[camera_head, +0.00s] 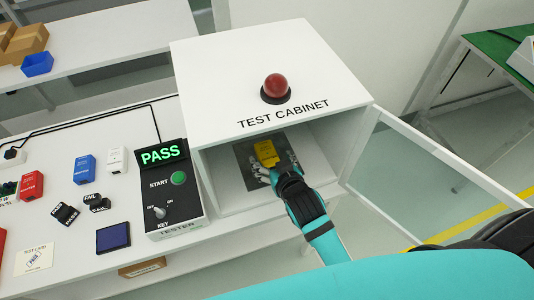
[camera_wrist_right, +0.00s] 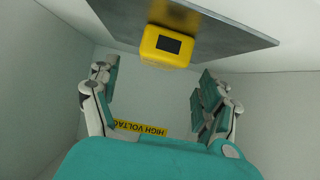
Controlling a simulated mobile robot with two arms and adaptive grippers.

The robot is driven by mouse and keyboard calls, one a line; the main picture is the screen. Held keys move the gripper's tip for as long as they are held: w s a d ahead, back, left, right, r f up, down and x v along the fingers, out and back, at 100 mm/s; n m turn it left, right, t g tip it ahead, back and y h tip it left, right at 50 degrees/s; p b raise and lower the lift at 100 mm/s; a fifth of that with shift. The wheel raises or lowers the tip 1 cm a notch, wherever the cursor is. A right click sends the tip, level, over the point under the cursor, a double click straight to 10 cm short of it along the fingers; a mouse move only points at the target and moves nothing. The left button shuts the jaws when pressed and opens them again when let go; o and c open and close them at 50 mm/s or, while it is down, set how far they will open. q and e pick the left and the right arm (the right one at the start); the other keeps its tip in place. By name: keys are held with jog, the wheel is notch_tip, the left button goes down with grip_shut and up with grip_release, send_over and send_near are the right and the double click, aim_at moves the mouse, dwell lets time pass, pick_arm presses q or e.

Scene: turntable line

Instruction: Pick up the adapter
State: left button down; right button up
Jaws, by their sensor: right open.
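A yellow block with a dark window, which looks like the adapter (camera_head: 265,152), is inside the open test cabinet at a dark plate. In the right wrist view the yellow adapter (camera_wrist_right: 165,47) is at the top centre, just beyond the fingertips. My right gripper (camera_head: 278,172) reaches into the cabinet through its open front. The right wrist view shows the gripper (camera_wrist_right: 157,78) open, its fingers apart with nothing between them. In the head view the fingers partly hide the plate around the adapter. My left gripper is not in view.
The test cabinet (camera_head: 215,70) has a red lamp (camera_head: 276,86) on top and its door (camera_head: 425,170) stands open to the right. A tester (camera_head: 172,195) reading PASS stands left. Red, blue and white blocks lie on the table. A HIGH VOLTAGE label (camera_wrist_right: 140,129) is inside.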

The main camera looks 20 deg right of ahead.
aim_at(267, 152)
jog(key=p+x, duration=0.1)
jog(key=x, duration=0.4)
jog(key=shift+w, duration=0.35)
jog(key=c, duration=1.5)
jog(key=shift+o, duration=0.2)
